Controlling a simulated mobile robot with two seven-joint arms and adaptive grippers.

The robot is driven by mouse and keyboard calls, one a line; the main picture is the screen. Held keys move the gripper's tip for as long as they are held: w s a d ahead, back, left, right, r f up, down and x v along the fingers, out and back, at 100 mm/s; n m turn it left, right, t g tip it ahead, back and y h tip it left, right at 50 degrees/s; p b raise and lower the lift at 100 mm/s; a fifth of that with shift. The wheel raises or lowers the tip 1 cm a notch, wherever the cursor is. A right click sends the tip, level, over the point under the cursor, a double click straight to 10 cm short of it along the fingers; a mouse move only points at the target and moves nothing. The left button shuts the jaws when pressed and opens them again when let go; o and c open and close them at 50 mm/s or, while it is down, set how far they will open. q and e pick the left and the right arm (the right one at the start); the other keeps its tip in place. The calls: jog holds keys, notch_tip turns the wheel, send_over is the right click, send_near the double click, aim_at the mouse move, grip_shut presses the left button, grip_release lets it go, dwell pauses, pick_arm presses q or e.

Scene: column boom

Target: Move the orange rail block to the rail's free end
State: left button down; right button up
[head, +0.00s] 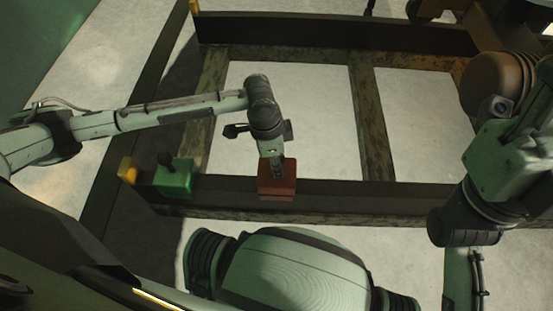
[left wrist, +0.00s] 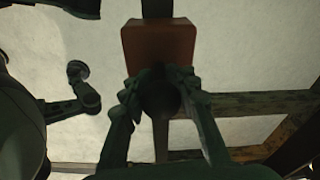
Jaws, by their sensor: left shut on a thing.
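The orange rail block (head: 277,187), reddish-orange here, sits on the dark front rail (head: 335,188). My left gripper (head: 276,165) is directly above it, shut on its dark knob. In the left wrist view the block (left wrist: 158,42) lies just beyond the fingertips, and the fingers (left wrist: 160,90) close on the knob from both sides. A green block (head: 174,178) with a dark knob stands farther left on the rail, beside a yellow end piece (head: 127,170). The rail's right part passes behind my right arm. My right gripper does not show.
Worn beams (head: 368,125) form a frame beyond the rail, with pale floor between them. The rail between the orange block and my right arm looks clear. A short gap separates the orange and green blocks. A brown rounded thing (head: 490,82) is at the right.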

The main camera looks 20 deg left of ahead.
pick_arm(q)
jog(key=shift+f, duration=0.9)
dwell(0.5)
jog(key=c, duration=1.1)
grip_release()
jog(key=shift+c, duration=0.2)
jog(key=shift+o, duration=0.4)
jog(key=shift+f, duration=0.15)
jog(key=r, duration=0.4)
jog(key=a+r, duration=0.1)
jog(key=r, duration=0.7)
jog(key=shift+s+a+r, duration=0.1)
jog(key=shift+s+a, duration=0.05)
jog(key=shift+s, duration=0.15)
